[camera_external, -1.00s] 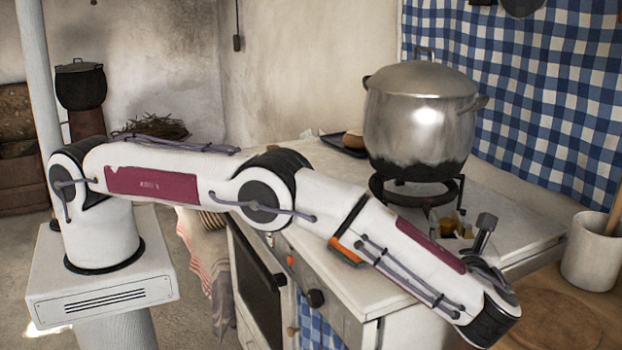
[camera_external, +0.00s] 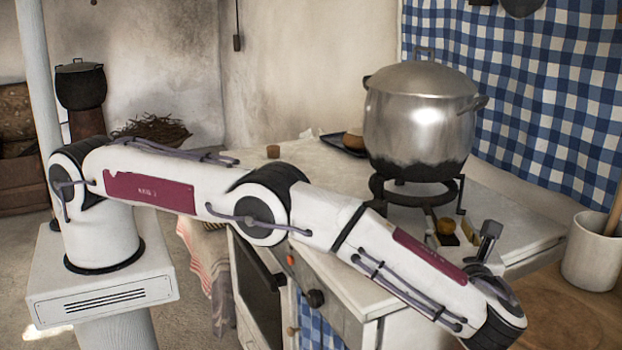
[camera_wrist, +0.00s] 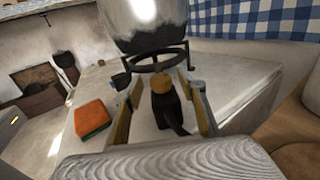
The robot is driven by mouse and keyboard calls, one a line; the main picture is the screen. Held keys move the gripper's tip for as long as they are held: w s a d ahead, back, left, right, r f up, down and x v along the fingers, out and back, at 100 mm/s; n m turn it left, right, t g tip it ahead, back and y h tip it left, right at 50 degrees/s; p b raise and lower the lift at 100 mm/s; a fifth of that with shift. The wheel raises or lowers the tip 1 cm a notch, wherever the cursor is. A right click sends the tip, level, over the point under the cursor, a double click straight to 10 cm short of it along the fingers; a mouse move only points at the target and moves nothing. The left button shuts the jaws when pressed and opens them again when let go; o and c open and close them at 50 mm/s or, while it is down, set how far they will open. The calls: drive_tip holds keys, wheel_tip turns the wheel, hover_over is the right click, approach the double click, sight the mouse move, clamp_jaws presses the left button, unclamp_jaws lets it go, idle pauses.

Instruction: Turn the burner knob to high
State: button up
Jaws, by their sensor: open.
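My gripper (camera_external: 448,232) is open, low over the stove top in front of the large pot. In the wrist view its two fingers (camera_wrist: 160,103) stand apart on either side of a dark piece with a rounded yellow-brown end (camera_wrist: 161,83). I cannot tell whether this piece is the burner knob, or whether the fingers touch it. A black round knob (camera_external: 315,298) sits on the stove's front panel, below and left of my forearm, well apart from the gripper. Its setting is unreadable.
The metal pot (camera_external: 418,118) stands on a black burner ring (camera_external: 392,194) just beyond the gripper. A red-orange block (camera_wrist: 93,117) lies on the stove top to the left. A white crock (camera_external: 592,255) stands at right. The stove top's right side is clear.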

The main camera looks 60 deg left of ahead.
drive_tip(key=shift+v, duration=1.35)
wheel_tip(320, 180, up, 7)
idle(0.6)
